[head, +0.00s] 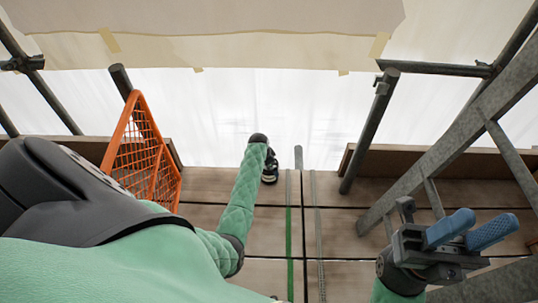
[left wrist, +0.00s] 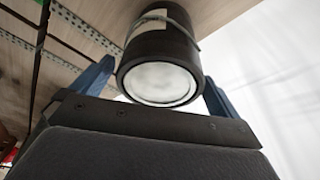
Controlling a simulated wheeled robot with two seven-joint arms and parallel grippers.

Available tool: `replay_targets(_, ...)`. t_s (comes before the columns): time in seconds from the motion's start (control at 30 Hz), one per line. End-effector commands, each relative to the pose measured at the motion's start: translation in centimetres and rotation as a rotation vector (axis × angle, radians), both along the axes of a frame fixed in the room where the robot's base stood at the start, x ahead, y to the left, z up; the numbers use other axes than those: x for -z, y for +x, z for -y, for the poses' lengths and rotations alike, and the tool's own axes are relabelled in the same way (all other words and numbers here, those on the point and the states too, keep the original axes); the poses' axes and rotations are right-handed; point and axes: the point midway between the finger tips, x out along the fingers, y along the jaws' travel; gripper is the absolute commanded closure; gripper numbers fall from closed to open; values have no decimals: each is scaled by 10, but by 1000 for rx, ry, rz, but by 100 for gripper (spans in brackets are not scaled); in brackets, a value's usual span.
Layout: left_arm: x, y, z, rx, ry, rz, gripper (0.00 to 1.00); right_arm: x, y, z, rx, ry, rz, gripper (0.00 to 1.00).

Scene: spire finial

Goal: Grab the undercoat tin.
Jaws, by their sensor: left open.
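A dark cylindrical tin (left wrist: 158,55) with a pale round end and a light label fills the upper middle of the left wrist view. I take it to be the undercoat tin. My left gripper (left wrist: 157,78) is open, with one blue finger on each side of the tin; contact cannot be told. In the head view my left arm reaches forward over the planks and hides most of that spot. My right gripper (head: 472,229) is at the lower right, its two blue fingers apart with nothing between them.
An orange mesh crate-like panel (head: 143,155) stands at the left. Grey scaffold poles (head: 369,130) and a ladder-like metal frame (head: 445,155) stand at the right. Plank decking (head: 340,225) lies bare between, with a green strip (head: 289,235). White sheeting (head: 250,105) hangs behind.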

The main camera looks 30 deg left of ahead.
Motion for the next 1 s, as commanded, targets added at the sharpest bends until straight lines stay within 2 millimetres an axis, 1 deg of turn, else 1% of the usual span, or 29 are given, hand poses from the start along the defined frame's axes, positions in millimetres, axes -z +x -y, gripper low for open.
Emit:
replay_targets(0.03, 9, 2, 1, 0, -1, 0, 0, 4, 1, -1, -7, 2, 0, 64)
replay_targets(0.1, 13, 3, 2, 1, -1, 0, 0, 3, 2, -2, -16, 6, 1, 64)
replay_targets(0.33, 14, 3, 2, 1, 0, 0, 0, -2, 1, -4, -26, 9, 10, 64)
replay_targets(0.37, 14, 3, 2, 1, 0, 0, 4, -2, 1, -4, -26, 10, 9, 64)
replay_targets(0.4, 14, 3, 2, 1, 0, 0, 12, -1, 1, -4, -25, 10, 9, 64)
replay_targets(0.47, 14, 3, 2, 1, 0, 0, 24, -1, 1, -4, -24, 11, 8, 64)
replay_targets(0.6, 14, 3, 2, 1, 0, 0, 51, 0, 1, -3, -21, 11, 6, 64)
replay_targets(0.63, 14, 3, 2, 1, 0, 0, 57, 0, 1, -3, -20, 11, 6, 64)
replay_targets(0.67, 13, 4, 1, 1, 1, 1, 59, -1, 1, -3, -20, 11, 6, 64)
replay_targets(0.87, 12, 4, 1, 1, 1, 1, 59, -1, 1, -2, -18, 10, 7, 64)
replay_targets(1.0, 4, 4, 1, 0, 2, 2, 59, -5, 1, -2, -14, 8, 9, 64)
